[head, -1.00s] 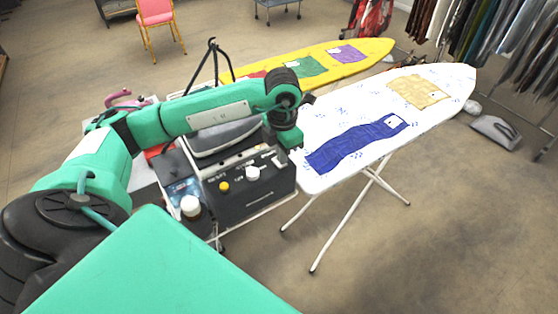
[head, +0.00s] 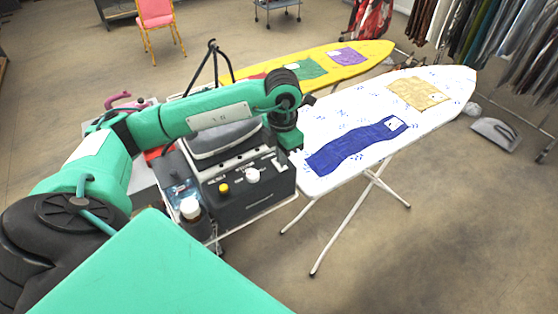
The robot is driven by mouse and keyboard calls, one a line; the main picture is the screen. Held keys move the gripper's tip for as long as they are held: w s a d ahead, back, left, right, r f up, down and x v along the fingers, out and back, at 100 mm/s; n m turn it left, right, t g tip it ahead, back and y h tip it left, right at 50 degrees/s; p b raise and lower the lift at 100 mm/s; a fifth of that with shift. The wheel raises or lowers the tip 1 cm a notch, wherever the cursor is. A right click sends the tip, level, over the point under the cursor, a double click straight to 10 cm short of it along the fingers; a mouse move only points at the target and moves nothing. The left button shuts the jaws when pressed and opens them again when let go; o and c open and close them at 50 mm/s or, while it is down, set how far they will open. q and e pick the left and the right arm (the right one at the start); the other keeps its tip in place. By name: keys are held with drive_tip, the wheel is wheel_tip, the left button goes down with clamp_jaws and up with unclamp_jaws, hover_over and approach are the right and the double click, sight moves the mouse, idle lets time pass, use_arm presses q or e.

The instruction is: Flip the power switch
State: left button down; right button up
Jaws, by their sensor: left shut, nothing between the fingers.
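A dark grey machine (head: 258,200) with a sloped control panel stands left of the white ironing board. Its panel carries a yellow button (head: 223,188), a white round knob (head: 252,175) and, at the right end, a small pale switch (head: 277,164). The lettering is too small to read, and I cannot tell which way the switch is set. My left gripper (head: 291,147) points down just above and behind the panel's right end, near the pale switch. It is shut and empty; its fingertips are small and partly hidden. My right gripper is not in view.
A white ironing board (head: 440,110) with blue and tan cloths stands close on the right. A yellow board (head: 372,51) lies behind. A bottle with a white cap (head: 190,208) stands left of the panel. Open floor lies at the lower right.

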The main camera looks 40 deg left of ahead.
use_arm(q)
wheel_tip(320, 180, up, 6)
drive_tip(key=shift+f+p, duration=0.1)
drive_tip(key=shift+p, duration=1.1)
drive_tip(key=shift+d, duration=0.1)
